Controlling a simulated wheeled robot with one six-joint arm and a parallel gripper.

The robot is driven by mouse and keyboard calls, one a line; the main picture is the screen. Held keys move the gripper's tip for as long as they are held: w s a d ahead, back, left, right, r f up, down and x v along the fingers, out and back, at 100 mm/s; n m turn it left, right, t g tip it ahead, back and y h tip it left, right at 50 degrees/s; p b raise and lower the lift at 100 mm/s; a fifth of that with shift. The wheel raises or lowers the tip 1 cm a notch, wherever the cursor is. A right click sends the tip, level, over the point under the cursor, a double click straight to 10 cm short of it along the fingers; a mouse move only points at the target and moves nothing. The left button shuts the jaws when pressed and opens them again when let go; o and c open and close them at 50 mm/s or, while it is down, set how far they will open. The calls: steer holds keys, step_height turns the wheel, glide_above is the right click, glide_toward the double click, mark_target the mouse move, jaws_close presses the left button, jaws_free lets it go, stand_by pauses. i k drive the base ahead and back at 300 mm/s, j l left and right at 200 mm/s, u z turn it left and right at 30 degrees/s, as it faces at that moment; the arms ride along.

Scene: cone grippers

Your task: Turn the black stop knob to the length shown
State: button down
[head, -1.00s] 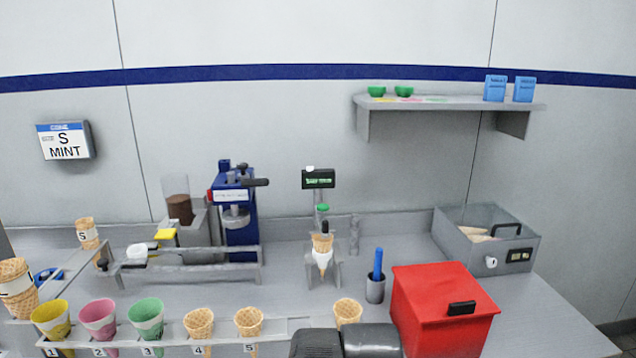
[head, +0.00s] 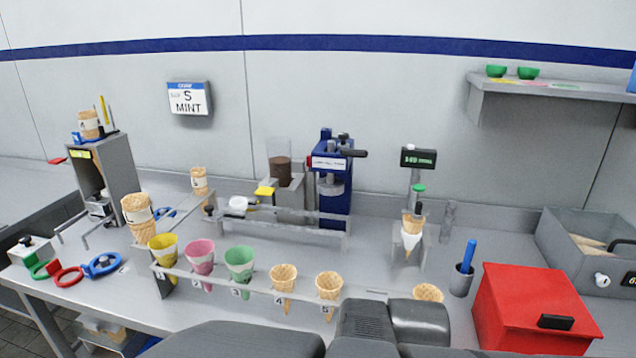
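A small black knob (head: 208,211) stands at the left end of a low grey rail (head: 290,226) on the counter. I take it to be the stop knob, but its setting is too small to read. Another black knob (head: 25,240) sits on a small light box at the far left. A wall sign (head: 188,100) reads "S MINT" under a blue header; small print beside the S is unreadable. My dark arm links cross the bottom of the head view. My gripper's fingers do not show.
A rack (head: 258,289) holding several coloured and plain cones runs across the front. Behind it stand a blue press (head: 333,190), a grey dispenser and a small display (head: 418,158). A red box (head: 535,305) is at the right. Red, green and blue rings lie at left.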

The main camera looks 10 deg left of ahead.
mark_target(26, 240)
steer(key=u, duration=2.15)
